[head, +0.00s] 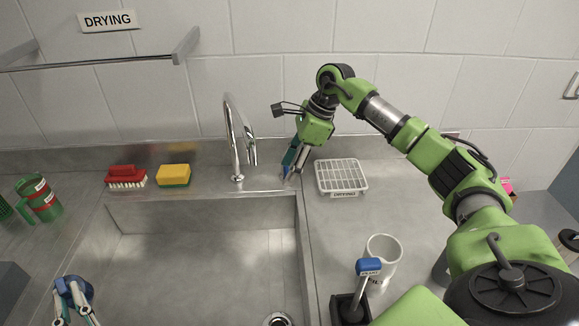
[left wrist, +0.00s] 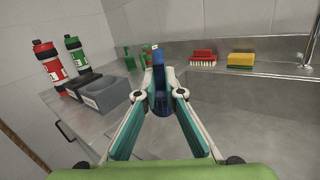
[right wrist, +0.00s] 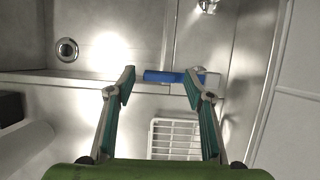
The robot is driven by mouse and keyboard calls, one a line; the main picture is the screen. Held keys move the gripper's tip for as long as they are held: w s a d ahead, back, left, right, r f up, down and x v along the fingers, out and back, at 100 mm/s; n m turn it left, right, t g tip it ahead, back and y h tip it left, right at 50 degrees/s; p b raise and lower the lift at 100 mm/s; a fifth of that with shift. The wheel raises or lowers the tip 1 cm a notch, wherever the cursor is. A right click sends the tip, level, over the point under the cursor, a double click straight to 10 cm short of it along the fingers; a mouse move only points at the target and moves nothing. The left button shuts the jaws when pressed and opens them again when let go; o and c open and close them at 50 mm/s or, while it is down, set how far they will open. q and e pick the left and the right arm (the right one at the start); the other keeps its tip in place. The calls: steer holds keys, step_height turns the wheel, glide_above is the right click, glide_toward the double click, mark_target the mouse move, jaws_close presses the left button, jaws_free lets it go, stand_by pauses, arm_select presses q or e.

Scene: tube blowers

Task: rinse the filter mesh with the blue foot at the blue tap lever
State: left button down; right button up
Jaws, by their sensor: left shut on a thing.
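My left gripper (head: 76,300) is at the lower left of the head view, by the sink's front left. It is shut on a blue piece, which the left wrist view shows upright between the fingertips (left wrist: 160,95). I take this to be the blue foot (left wrist: 157,70) of the filter mesh; I cannot make out the mesh itself. The blue tap lever (right wrist: 163,76) lies across the gap between the fingertips of my right gripper (right wrist: 158,80). That gripper is open, close to the lever; contact cannot be told. In the head view the right gripper partly hides the lever.
The curved tap (head: 236,150) stands behind the sink (head: 190,265). A white drying rack (head: 341,177) is right of the right gripper. A red brush (head: 126,177) and yellow sponge (head: 173,175) lie on the back ledge. A white cup (head: 384,252) and blue-topped handle (head: 369,266) stand front right.

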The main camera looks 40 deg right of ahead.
steer(key=v, duration=1.2)
steer(key=shift+a, duration=0.15)
